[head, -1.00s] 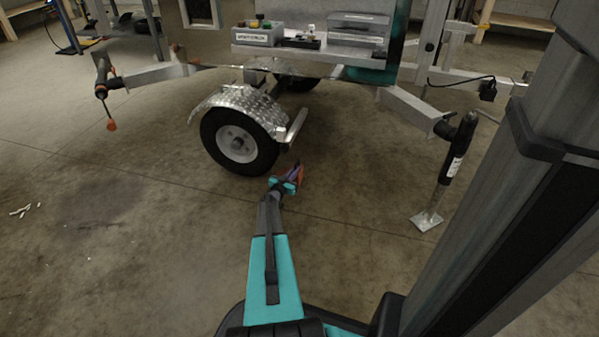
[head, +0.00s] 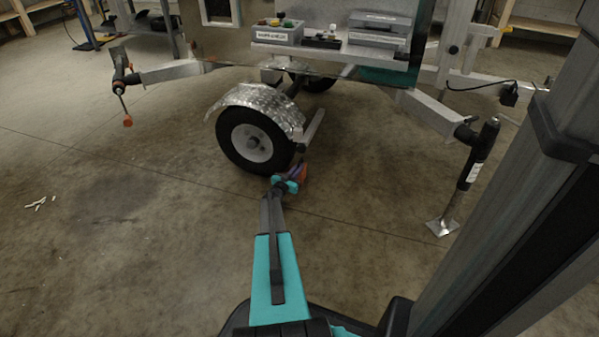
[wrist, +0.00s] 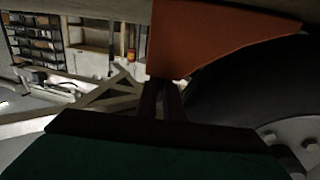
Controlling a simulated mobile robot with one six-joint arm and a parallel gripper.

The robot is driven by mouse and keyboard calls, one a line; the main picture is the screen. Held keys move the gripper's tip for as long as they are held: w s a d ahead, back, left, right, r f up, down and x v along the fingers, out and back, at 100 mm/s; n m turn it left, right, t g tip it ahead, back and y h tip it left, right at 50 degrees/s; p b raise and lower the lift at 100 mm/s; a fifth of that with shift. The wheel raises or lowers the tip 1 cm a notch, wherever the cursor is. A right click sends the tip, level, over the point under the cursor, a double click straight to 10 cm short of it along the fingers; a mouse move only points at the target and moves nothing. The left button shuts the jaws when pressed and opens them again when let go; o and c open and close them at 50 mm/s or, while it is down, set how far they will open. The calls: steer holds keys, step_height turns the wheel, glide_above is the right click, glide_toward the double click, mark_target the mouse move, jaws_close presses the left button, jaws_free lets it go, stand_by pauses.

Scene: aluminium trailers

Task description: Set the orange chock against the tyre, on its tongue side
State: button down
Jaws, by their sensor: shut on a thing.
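The orange chock (head: 300,174) is held in my gripper (head: 291,181), low by the right side of the black tyre (head: 226,150) in the head view. The tyre has a pale hub and sits under a silver tread-plate mudguard (head: 262,98). In the wrist view the chock (wrist: 205,38) fills the top middle, with its curved face along the dark tyre (wrist: 245,95). I cannot tell whether chock and tyre touch. My gripper is shut on the chock; its fingers (wrist: 162,100) show dark below it. The chock is partly hidden by the gripper in the head view.
The trailer carries a grey bin (head: 277,34) and a lidded box (head: 377,30) on its side shelf. A black jack leg (head: 473,165) stands on a foot plate at right; another leg (head: 120,75) is at left. The floor in front of the tyre is clear.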

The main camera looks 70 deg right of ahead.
steer(key=shift+r, duration=0.1)
steer(key=c, duration=1.8)
jaws_free()
steer(key=shift+a, duration=0.15)
steer(key=shift+w+a+p, duration=0.25)
steer(key=shift+a+p, duration=0.6)
steer(key=shift+a, duration=1.4)
steer(key=shift+w+a+p, duration=0.3)
steer(key=shift+a+p, duration=0.5)
steer(key=shift+a, duration=1.4)
steer(key=shift+w+a+p, duration=0.25)
steer(key=shift+a+p, duration=0.6)
steer(key=shift+a, duration=1.4)
